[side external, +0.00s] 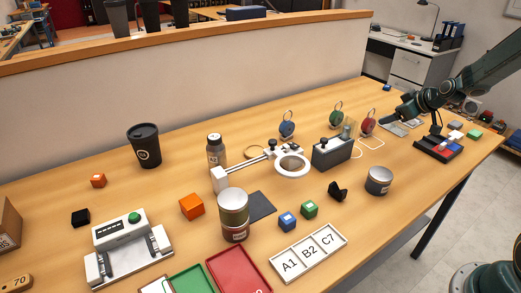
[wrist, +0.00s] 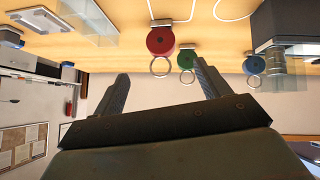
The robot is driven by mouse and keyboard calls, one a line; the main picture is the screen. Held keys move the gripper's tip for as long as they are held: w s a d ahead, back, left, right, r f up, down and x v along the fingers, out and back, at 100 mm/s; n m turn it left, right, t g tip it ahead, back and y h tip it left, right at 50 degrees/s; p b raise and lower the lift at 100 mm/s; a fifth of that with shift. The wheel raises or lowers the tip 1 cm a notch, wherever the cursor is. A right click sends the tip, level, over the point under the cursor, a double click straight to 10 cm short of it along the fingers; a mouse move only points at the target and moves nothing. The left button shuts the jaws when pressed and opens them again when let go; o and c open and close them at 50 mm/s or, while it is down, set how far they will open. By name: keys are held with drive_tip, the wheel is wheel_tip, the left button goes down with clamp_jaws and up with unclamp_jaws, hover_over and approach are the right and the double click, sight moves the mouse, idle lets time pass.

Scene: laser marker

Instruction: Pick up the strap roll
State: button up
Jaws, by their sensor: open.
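I cannot tell for certain which thing is the strap roll. My gripper (side external: 403,108) is at the far right of the table, well apart from both. In the wrist view, my gripper (wrist: 161,72) has its two fingers spread with nothing between them. The white ring does not show in the wrist view.
Red (wrist: 160,40), green (wrist: 186,59) and blue (wrist: 253,65) discs with metal rings show beyond my fingers. A grey block-like fixture (side external: 332,154), a grey tin (side external: 378,181) and a brown-banded can (side external: 233,216) stand on the table. A low wall (side external: 200,85) runs behind.

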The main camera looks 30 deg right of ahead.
sight(372, 122)
drive_tip(key=shift+x, duration=4.3)
drive_tip(key=shift+x, duration=2.6)
drive_tip(key=shift+a, duration=0.1)
drive_tip(key=shift+c, duration=0.4)
drive_tip(key=c, duration=1)
